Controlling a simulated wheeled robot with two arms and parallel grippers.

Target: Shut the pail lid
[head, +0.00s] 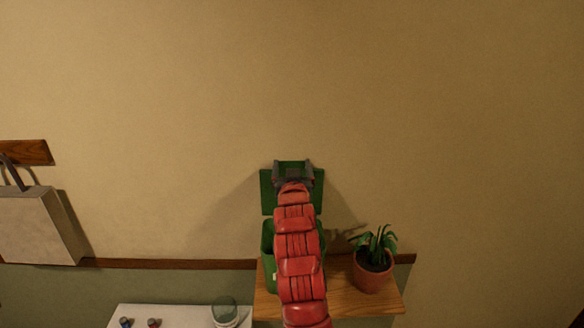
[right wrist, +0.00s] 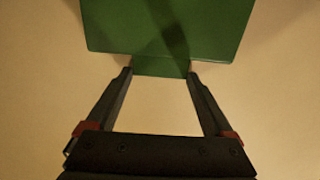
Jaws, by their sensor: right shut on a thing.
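The green pail (head: 268,248) stands on a wooden shelf, mostly hidden behind my red right arm. Its green lid (head: 267,196) is raised upright against the wall, above and behind the pail. My right gripper (head: 293,168) is at the lid's upper edge. In the right wrist view the lid (right wrist: 120,28) fills the top, and the fingers of my right gripper (right wrist: 161,73) close on the narrow green tab at its edge. My arm hides the middle of the lid and the hinge side. My left gripper is not in view.
A potted plant (head: 371,272) in a terracotta pot stands close to the right of the pail on the wooden shelf (head: 345,299). A white surface at lower left holds a glass (head: 225,312) and small items. A pale bag (head: 35,228) hangs at far left.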

